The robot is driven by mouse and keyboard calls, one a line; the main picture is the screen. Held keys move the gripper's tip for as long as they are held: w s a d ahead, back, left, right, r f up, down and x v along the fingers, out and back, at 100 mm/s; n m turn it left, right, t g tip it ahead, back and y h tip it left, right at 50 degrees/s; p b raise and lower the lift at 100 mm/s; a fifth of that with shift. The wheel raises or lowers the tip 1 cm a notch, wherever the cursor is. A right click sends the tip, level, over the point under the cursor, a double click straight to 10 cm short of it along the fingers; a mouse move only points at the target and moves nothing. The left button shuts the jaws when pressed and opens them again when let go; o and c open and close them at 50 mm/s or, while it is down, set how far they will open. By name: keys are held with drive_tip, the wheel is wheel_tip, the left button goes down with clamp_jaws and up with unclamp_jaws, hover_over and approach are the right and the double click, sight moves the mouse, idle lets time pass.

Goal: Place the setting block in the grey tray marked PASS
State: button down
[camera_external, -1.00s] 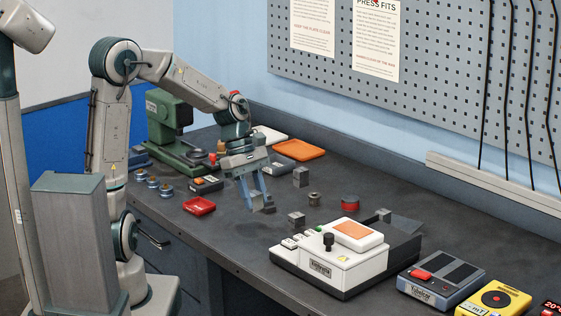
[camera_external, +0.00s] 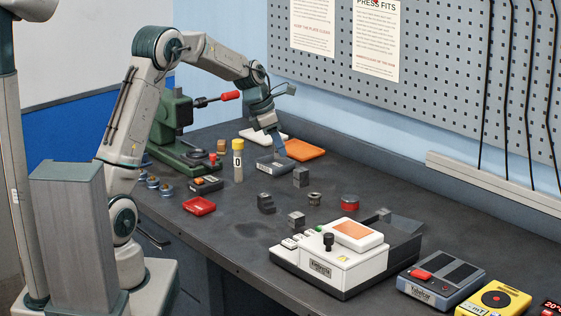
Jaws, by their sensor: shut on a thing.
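My gripper (camera_external: 279,148) is at the back of the bench, just above and behind a grey tray (camera_external: 272,168) with a pale label, and left of the orange tray. The label is too small to read. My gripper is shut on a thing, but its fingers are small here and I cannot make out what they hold. A dark grey stepped block (camera_external: 265,204) stands on the bench, apart from my gripper. Grey blocks (camera_external: 300,177) and (camera_external: 296,219) also stand on the bench. I cannot tell which block is the setting block.
An orange tray (camera_external: 306,150) and a white tray (camera_external: 256,134) lie at the back. A yellow-capped tube (camera_external: 238,160) stands left of the grey tray. A green press (camera_external: 172,135) with a red-handled lever is further left. A red tray (camera_external: 199,206) and white instrument (camera_external: 330,262) are nearer.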

drive_tip(key=w+d+n+t+y+p, duration=0.1)
drive_tip(key=w+d+n+t+p, duration=0.15)
drive_tip(key=w+n, duration=0.85)
drive_tip(key=w+a+f+m+p, duration=0.1)
drive_tip(key=w+a+f+p, duration=0.1)
drive_tip(key=w+f, duration=0.1)
drive_tip(key=w+a+f+m+p, duration=0.1)
drive_tip(key=w+a+f+p, duration=0.1)
drive_tip(key=w, duration=0.3)
drive_tip(key=w+a+f+m+p, duration=0.2)
drive_tip(key=w+a+f, duration=0.1)
drive_tip(key=w+f, duration=0.1)
drive_tip(key=shift+w+a+f, duration=0.3)
drive_tip(key=shift+a+f, duration=0.05)
drive_tip(key=shift+f, duration=0.05)
drive_tip(key=shift+f+b, duration=0.4)
drive_tip(key=shift+f, duration=0.35)
drive_tip(key=c, duration=1.1)
unclamp_jaws()
drive_tip(key=shift+o, duration=0.3)
drive_tip(key=shift+r, duration=0.1)
